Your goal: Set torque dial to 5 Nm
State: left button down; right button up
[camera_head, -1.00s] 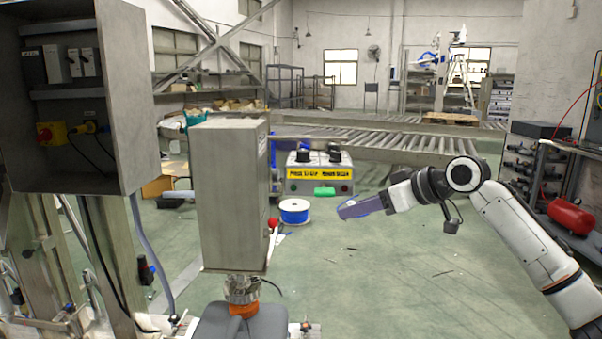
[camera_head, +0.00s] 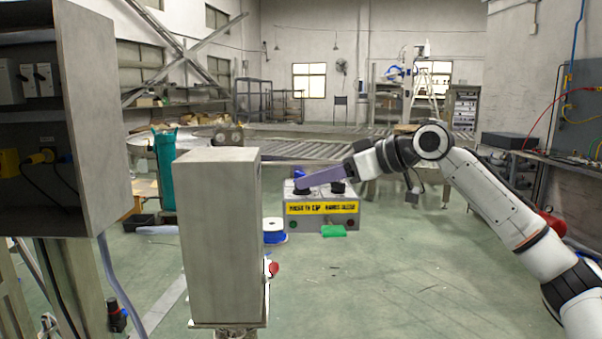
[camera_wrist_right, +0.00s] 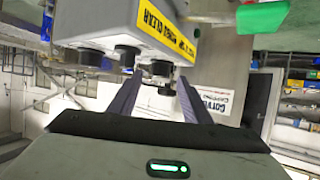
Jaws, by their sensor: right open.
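A grey control box (camera_head: 300,224) with a yellow label and black knobs on top stands in the middle of the head view. In the right wrist view the box (camera_wrist_right: 165,12) is at the top, seen at a steep tilt, with several black knobs (camera_wrist_right: 126,54). Which knob is the torque dial, and its setting, I cannot tell. My right gripper (camera_head: 302,184) is open, its purple fingers in front of the knobs in the head view. In the right wrist view the gripper (camera_wrist_right: 157,82) has a black knob between or just beyond its fingertips; contact is unclear. My left gripper is out of view.
A green block (camera_head: 333,231) sits at the box's lower front; a blue and white spool (camera_head: 274,232) is left of it. A tall grey box (camera_head: 215,240) stands nearer, and an open cabinet (camera_head: 98,120) is at left. Green floor lies clear at centre right.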

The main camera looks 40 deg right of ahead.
jog(key=shift+p+x, duration=1)
jog(key=shift+x, duration=1.2)
jog(key=c, duration=1)
